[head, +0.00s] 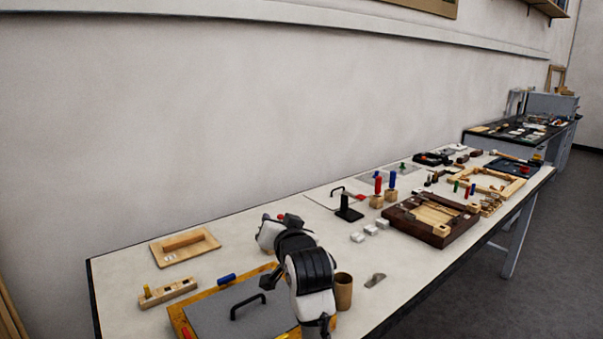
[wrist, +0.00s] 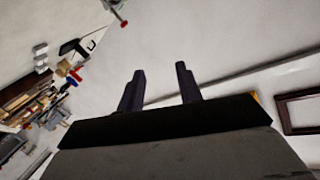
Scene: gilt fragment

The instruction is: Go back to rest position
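My gripper (wrist: 160,72) shows in the wrist view with its two dark fingers apart and nothing between them. Behind the fingers is the pale wall, with the table and its objects tilted at the left. In the head view my black and white arm rises at the front of the long white table (head: 215,252), above a grey board with a black handle (head: 248,306). The arm hides part of that board. The fingers cannot be made out clearly in the head view.
A brown cup (head: 343,292) stands just right of my arm. A wooden tray (head: 185,247) and a wooden block (head: 168,292) lie to the left. A black stand (head: 348,210), white blocks (head: 370,231) and a dark wooden case (head: 432,218) are further right. The wall (head: 200,110) runs behind.

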